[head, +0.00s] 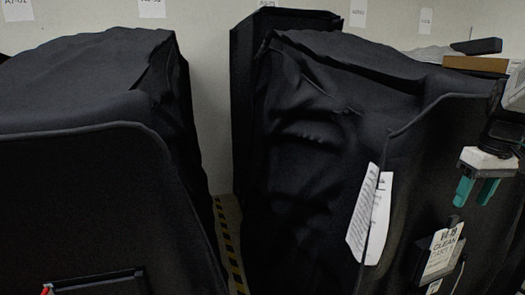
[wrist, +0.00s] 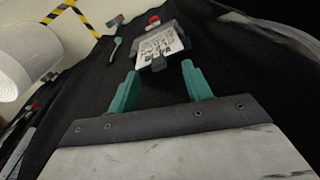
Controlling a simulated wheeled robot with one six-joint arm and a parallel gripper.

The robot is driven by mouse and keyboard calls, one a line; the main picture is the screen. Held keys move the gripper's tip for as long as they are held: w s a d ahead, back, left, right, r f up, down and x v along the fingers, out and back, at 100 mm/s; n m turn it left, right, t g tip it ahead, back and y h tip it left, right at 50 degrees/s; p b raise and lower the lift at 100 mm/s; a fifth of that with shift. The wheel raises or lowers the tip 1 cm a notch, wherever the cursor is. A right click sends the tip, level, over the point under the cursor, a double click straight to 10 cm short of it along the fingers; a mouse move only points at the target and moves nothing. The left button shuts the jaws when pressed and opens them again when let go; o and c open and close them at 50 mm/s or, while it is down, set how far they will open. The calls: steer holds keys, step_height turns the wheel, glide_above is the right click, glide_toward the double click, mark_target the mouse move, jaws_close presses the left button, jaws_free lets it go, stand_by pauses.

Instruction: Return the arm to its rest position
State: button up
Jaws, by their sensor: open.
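My gripper (head: 478,190) shows at the right of the head view, with its two teal fingers apart and nothing between them. It hangs in front of the dark cover of the right cart (head: 320,150), above a white label card in a black holder (head: 441,252). In the wrist view my gripper (wrist: 160,88) is also open and empty, and the card (wrist: 158,45) lies beyond the fingertips, apart from them. My arm shows only in part at the right edge of the head view.
A second covered cart (head: 80,190) stands at the left. A narrow gap with yellow-black floor tape (head: 229,245) runs between the carts. Papers (head: 370,215) hang on the right cart's cover. A brown box (head: 476,64) lies on top at the far right. A pale wall is behind.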

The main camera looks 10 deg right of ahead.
steer(key=s+a+f, duration=0.1)
steer(key=s+a, duration=0.2)
steer(key=a, duration=0.7)
steer(key=s+a+f+n, duration=0.1)
steer(key=s+a, duration=0.3)
steer(key=a, duration=0.6)
steer(key=s+a+f, duration=0.1)
steer(key=s+a, duration=0.2)
steer(key=a, duration=0.6)
steer(key=shift+s+a, duration=0.3)
steer(key=shift+a, duration=0.1)
